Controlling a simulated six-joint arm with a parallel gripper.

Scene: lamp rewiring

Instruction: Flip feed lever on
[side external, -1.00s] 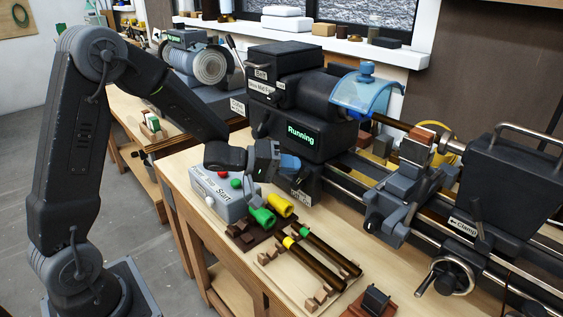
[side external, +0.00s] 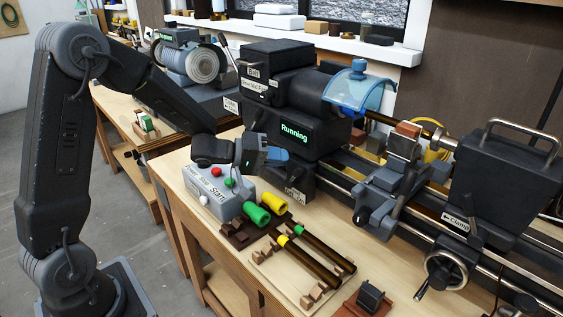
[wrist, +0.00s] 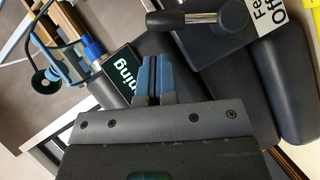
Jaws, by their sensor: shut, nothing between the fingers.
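The feed lever (wrist: 190,18), a metal rod with a dark knob, shows at the top of the wrist view. It sits on a dark block beside a white label (wrist: 272,24) reading "Fe…" and "Off", cut off by the frame edge. In the side external view my gripper (side external: 277,154) is at the front of the lathe headstock, above the grey start box, and the lever cannot be made out there. In the wrist view my gripper (wrist: 153,72) has its blue fingers together and empty, just below the lever and apart from it in the picture.
The headstock display (side external: 294,133) reads "Running". Below my gripper is the grey start box (side external: 212,193) with buttons. Green and yellow sleeves (side external: 257,213) and a rack of dark rods (side external: 318,260) lie in front. The blue guard (side external: 358,90) and carriage (side external: 385,190) are to the right.

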